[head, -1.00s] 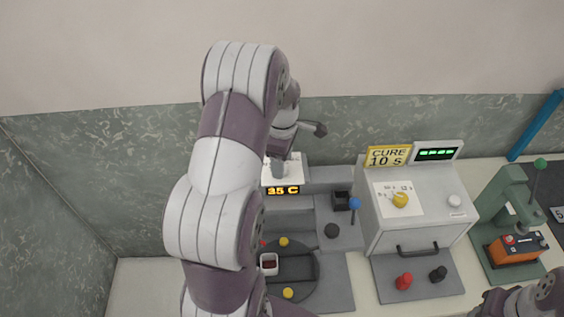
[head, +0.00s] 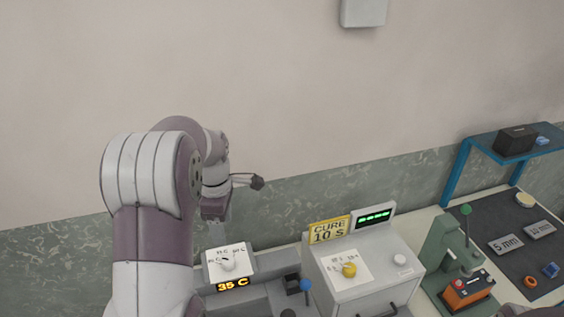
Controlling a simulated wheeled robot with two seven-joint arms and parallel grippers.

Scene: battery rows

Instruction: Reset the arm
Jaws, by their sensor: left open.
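My left arm rises from the bottom left of the head view and bends over at the top. Its gripper (head: 214,212) hangs in front of the wall, above and behind the white dial panel (head: 229,262) with the 35 C display (head: 233,285). The gripper is small in view and its fingertips are hard to make out; nothing shows held in it. My right arm and gripper are out of view.
The grey CURE 10 s box (head: 375,293) with a yellow knob stands right of the arm. A green lever press (head: 439,250) holds an orange block (head: 467,292). A dark mat (head: 505,270) with labelled plates and a blue-framed shelf (head: 512,146) are at the right.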

